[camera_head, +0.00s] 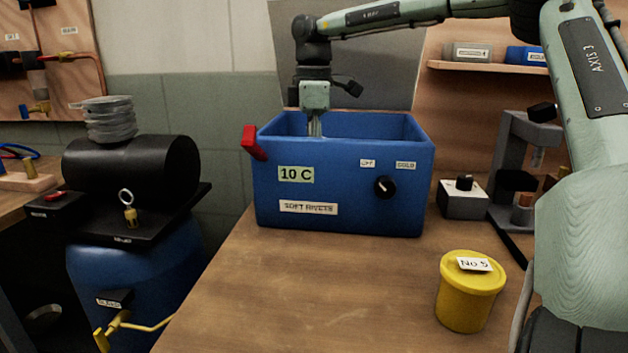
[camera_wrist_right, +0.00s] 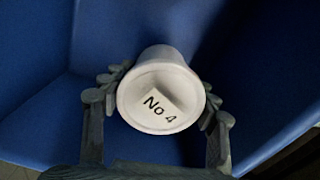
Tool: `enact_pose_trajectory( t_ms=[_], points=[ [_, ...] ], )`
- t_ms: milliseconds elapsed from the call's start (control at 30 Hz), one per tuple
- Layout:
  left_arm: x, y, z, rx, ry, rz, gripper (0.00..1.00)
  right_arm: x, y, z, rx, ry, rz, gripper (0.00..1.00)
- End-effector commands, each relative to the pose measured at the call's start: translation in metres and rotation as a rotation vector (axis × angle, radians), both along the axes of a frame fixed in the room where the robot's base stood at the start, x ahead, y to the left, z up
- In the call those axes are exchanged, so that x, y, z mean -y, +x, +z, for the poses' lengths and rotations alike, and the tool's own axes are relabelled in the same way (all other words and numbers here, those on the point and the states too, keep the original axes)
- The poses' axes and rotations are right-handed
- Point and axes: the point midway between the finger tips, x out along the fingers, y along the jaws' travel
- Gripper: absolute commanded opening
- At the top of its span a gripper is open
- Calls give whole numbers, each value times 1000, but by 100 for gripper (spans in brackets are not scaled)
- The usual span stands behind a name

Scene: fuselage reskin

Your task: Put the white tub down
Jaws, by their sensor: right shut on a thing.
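The white tub (camera_wrist_right: 160,98) has a round lid with a "No 4" label and shows in the right wrist view. My right gripper (camera_wrist_right: 162,92) is shut on it, with a finger on each side. Blue walls of the open box surround it there. In the head view my right arm reaches over the blue box (camera_head: 340,190), and the right gripper (camera_head: 315,128) points down into it. The front wall hides the fingertips and the tub. I cannot tell whether the tub touches the box floor. My left gripper is not in view.
A yellow tub (camera_head: 466,292) labelled "No 5" stands on the wooden bench (camera_head: 330,285) at the front right. A small switch box (camera_head: 463,200) and a grey stand (camera_head: 520,165) are right of the blue box. The bench's middle front is clear.

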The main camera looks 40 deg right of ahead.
Motion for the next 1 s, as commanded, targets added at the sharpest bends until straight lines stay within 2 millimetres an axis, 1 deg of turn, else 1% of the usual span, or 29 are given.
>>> enact_pose_trajectory(
  t_ms=[167, 200, 300, 433, 600, 833, 867, 1000],
  points=[
    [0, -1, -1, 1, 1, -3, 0, 0, -1, -25, -3, 3, 0, 23],
    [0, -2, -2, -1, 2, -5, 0, 0, -1, -31, -4, 2, 0, 23],
    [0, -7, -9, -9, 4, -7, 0, 0, 0, -41, -1, 2, 1, 23],
    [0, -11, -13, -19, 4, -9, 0, 0, 0, -42, 0, 0, 0, 23],
    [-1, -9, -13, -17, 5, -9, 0, 0, 0, -42, 0, 0, 0, 23],
    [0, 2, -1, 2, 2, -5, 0, 0, 0, -44, 1, -1, 0, 23],
    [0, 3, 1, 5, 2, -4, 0, 0, 0, -44, -1, -1, 0, 60],
    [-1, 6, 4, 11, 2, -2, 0, 0, 0, -44, 0, 0, 0, 78]
  ],
)
